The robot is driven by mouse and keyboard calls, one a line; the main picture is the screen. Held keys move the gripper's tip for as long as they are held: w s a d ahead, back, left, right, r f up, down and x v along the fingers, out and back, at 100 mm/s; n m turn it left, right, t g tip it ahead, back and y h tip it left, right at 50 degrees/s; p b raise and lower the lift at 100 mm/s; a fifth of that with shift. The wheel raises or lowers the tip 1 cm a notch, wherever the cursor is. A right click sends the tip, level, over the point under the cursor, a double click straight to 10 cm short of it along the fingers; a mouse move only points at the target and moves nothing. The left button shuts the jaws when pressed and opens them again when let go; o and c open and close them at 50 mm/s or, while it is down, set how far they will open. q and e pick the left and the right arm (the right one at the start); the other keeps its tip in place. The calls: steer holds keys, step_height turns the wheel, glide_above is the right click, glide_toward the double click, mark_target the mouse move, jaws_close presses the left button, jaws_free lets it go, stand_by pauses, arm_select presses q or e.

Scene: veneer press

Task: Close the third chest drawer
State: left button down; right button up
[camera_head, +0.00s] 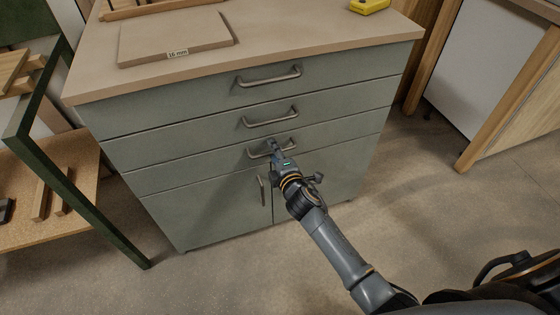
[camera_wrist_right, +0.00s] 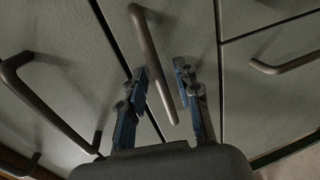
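The grey-green chest (camera_head: 215,215) has three drawers above two doors. The third drawer (camera_head: 200,165), the lowest, looks about flush with the front; I cannot tell a small gap. Its metal bar handle (camera_head: 255,154) is partly hidden by my right gripper (camera_head: 274,145). In the right wrist view the handle (camera_wrist_right: 153,62) runs between the two fingers of my right gripper (camera_wrist_right: 163,82). The fingers are apart, with space beside the bar. My left gripper is not in view.
The second drawer's handle (camera_head: 270,119) and the top drawer's handle (camera_head: 268,78) sit above. A door handle (camera_head: 262,191) is below. A board marked 16 mm (camera_head: 175,37) and a yellow object (camera_head: 369,6) lie on top. A dark green frame (camera_head: 75,185) stands left. Floor is clear at right.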

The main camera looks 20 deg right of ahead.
steer(key=v, duration=1.1)
steer(key=shift+s, duration=0.2)
